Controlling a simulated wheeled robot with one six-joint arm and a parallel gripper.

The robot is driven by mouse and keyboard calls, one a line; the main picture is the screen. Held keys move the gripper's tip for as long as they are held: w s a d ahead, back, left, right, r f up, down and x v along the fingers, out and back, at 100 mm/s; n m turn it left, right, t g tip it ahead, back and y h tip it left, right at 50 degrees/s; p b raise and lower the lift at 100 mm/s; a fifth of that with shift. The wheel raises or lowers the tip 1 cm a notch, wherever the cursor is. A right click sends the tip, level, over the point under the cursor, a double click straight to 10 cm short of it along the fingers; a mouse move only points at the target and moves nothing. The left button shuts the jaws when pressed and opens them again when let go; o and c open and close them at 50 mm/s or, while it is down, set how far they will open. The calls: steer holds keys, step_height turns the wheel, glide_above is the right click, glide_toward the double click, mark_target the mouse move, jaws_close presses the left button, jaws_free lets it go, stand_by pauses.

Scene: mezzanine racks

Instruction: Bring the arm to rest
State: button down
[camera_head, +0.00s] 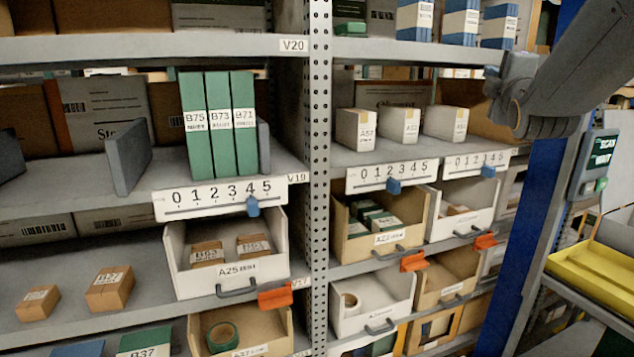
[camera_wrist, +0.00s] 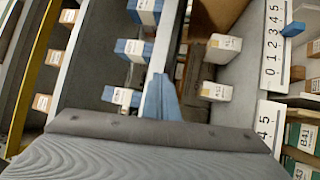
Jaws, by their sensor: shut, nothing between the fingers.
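My arm (camera_head: 585,70) reaches in from the upper right in the head view, in front of the rack's right end. Its end hangs beside the blue post, and I cannot make out the fingers there. In the wrist view my gripper (camera_wrist: 160,128) fills the bottom edge as a grey body with a dark bar. It is shut and holds nothing. It looks toward shelves with small white boxes (camera_wrist: 217,91) and blue-and-white boxes (camera_wrist: 133,50); no contact with them can be seen.
Green binders (camera_head: 220,125) stand on the left middle shelf. White bin A25 (camera_head: 228,278) holds small cartons. Numbered strips with blue sliders (camera_head: 393,187) line the shelf edges. A perforated post (camera_head: 319,180) divides the bays. A yellow tray (camera_head: 590,275) and scan panel (camera_head: 600,150) are at right.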

steer(key=s+a+f+m+g+y, duration=0.1)
steer(key=s+a+f+m+g, duration=0.15)
steer(key=f, duration=0.65)
steer(key=s+a+f+m+g+y, duration=0.15)
steer(key=a+f+g, duration=0.25)
steer(key=f, duration=0.5)
steer(key=s+a+f+m+g, duration=0.2)
steer(key=a+f+m+g, duration=0.1)
steer(key=f, duration=0.7)
steer(key=s+a+f+m+g+y, duration=0.1)
steer(key=s+a+f+m+g, duration=0.3)
steer(key=s+f, duration=0.4)
steer(key=s+a+f+m+g, duration=0.4)
steer(key=s+f, duration=0.5)
steer(key=s, duration=0.6)
steer(key=shift+s+a+g+y, duration=0.4)
steer(key=shift+a+g, duration=0.3)
steer(key=shift+g, duration=0.35)
steer(key=shift+f, duration=0.1)
